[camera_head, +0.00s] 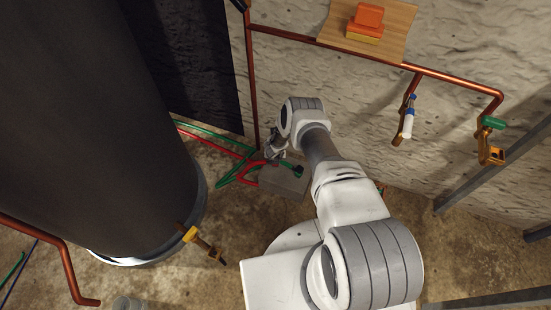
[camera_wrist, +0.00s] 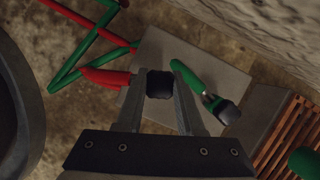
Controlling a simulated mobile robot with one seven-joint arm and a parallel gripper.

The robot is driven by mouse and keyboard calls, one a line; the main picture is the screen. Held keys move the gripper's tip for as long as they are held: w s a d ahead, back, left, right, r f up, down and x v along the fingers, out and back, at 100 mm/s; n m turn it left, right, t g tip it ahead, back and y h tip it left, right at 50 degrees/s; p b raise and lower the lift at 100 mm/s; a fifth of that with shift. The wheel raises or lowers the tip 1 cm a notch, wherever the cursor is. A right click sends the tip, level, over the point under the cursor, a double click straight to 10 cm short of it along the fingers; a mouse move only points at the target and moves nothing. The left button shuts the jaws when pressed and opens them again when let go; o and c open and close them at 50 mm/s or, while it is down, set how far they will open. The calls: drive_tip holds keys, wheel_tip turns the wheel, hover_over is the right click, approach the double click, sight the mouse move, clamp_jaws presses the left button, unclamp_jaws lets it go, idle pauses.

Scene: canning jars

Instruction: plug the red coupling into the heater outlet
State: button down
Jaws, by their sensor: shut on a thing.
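The red coupling (camera_wrist: 160,85) shows its black end between my fingers in the wrist view, with the red hose (camera_wrist: 100,78) running off to its left. My gripper (camera_wrist: 158,74) is shut on it, above a grey block (camera_wrist: 150,52). In the head view my gripper (camera_head: 272,152) is at the block's far left, beside the red hose (camera_head: 250,165). The heater is the large dark cylinder (camera_head: 75,120) at left. A brass fitting with a yellow handle (camera_head: 190,235) sticks out near its base; I cannot tell whether this is the outlet.
A green hose end with a black tip (camera_wrist: 222,107) lies on the block. Copper pipes (camera_head: 350,57) run along the stone wall, with a blue-handled tap (camera_head: 409,120) and a green-handled tap (camera_head: 494,123). A wooden shelf (camera_head: 395,35) holds orange and yellow items. Floor between heater and block is mostly clear.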

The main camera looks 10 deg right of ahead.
wheel_tip(320, 180, up, 2)
drive_tip(key=shift+r+p, duration=0.1)
drive_tip(key=shift+p, duration=0.3)
drive_tip(key=s+d+r+p, duration=0.6)
drive_tip(key=s+d+p, duration=0.1)
drive_tip(key=d, duration=0.2)
drive_tip(key=shift+s+r, duration=0.25)
drive_tip(key=shift+s, duration=0.05)
drive_tip(key=c, duration=1.1)
unclamp_jaws()
clamp_jaws()
